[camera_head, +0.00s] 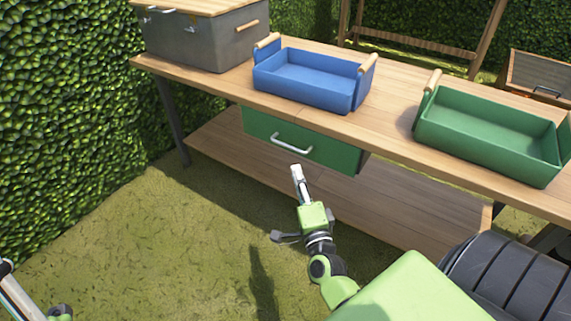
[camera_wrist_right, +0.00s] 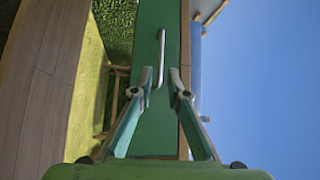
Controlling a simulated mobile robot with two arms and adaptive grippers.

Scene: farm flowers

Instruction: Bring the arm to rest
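My right gripper (camera_head: 296,172) reaches up from below in the head view, in front of the workbench and just below the green drawer's handle (camera_head: 291,143). In the right wrist view its two fingers (camera_wrist_right: 161,82) stand apart with an empty gap, so it is open. The drawer handle (camera_wrist_right: 160,50) shows beyond the fingertips, apparently not gripped. The green drawer (camera_head: 330,153) looks closed under the bench top. Part of my left arm (camera_head: 22,300) shows at the bottom left corner; its gripper's state is unclear.
The wooden workbench (camera_head: 395,135) carries a grey box (camera_head: 205,42), a blue tray (camera_head: 305,88) and a green tray (camera_head: 480,142). A lower shelf (camera_head: 400,205) runs beneath. A hedge (camera_head: 60,110) stands at the left. The grass (camera_head: 170,250) in front is clear.

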